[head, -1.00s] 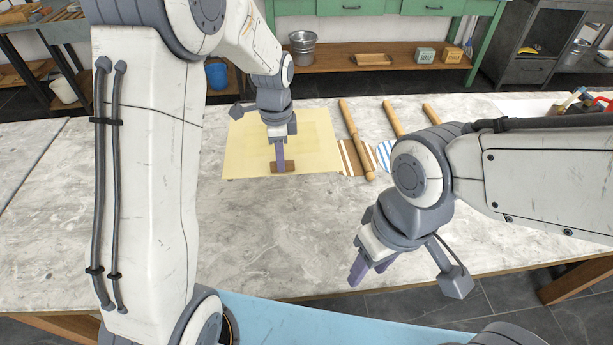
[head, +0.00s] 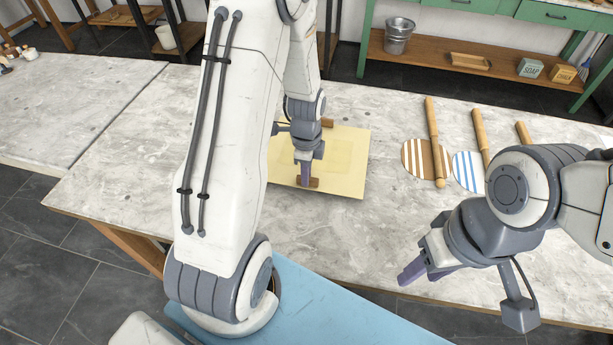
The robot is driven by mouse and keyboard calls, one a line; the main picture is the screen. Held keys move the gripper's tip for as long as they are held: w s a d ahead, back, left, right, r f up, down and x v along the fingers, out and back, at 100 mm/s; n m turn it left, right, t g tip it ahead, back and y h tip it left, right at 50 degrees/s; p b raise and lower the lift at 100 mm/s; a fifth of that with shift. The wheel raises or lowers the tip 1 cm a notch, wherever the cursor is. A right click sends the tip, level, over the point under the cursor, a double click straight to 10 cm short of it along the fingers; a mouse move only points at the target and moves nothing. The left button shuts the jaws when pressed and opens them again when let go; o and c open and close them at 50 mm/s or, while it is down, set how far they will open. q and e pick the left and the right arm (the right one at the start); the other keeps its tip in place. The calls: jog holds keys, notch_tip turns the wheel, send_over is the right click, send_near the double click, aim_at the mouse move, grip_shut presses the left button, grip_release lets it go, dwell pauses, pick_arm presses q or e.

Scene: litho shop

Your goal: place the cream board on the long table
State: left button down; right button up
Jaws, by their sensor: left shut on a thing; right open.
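The cream board (head: 345,177) is a flat pale-yellow sheet with brown grips at its near and far edges. My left gripper (head: 304,181) points down and is shut on the near brown grip (head: 314,183). The board is over the grey marble-topped table (head: 380,228); I cannot tell whether it touches the top or hangs just above it. My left arm hides the board's left part. My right gripper (head: 418,262) is open and empty above the table's near edge, well apart from the board.
Striped round paddles, one brown (head: 416,158) and one blue (head: 466,172), lie right of the board with wooden rollers (head: 433,140). Another grey-topped table (head: 70,100) stands at the left across a narrow seam. A green bench (head: 370,35) holds a metal bucket (head: 398,37) behind.

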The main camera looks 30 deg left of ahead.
pick_arm(q)
jog(key=shift+f, duration=0.8)
jog(key=c, duration=0.8)
grip_release()
